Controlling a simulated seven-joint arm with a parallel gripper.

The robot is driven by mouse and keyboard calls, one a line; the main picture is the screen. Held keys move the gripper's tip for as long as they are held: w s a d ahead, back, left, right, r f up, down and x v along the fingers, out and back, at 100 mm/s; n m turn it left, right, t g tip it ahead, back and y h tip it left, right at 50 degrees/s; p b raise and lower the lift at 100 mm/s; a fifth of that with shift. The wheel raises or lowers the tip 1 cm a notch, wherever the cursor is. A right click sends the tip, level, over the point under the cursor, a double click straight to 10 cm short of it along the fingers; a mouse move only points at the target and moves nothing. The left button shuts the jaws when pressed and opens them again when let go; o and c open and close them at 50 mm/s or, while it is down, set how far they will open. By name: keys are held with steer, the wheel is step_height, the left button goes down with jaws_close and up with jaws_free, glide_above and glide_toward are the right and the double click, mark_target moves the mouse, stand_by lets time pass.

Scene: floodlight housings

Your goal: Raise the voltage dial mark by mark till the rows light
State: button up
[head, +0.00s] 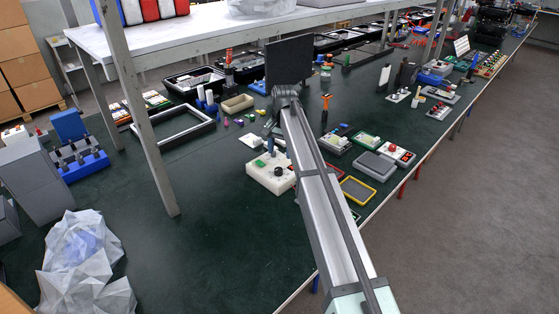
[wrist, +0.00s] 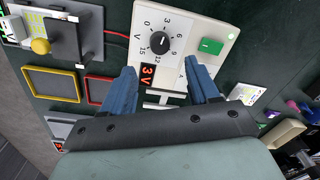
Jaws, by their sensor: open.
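The white supply box (wrist: 190,20) lies below my gripper in the wrist view. It carries a black voltage dial (wrist: 160,42) ringed by marks from 0 to 15, a green switch (wrist: 211,46) and a red display (wrist: 148,75) reading 3 V.
Yellow-rimmed (wrist: 52,70) and red-rimmed (wrist: 98,78) trays lie left of the box in the wrist view. Near them are a black block (wrist: 68,40), a yellow knob (wrist: 40,46) and red wires.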

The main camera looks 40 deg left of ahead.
steer(key=shift+d+r, duration=0.15)
steer(key=shift+r, duration=2.8)
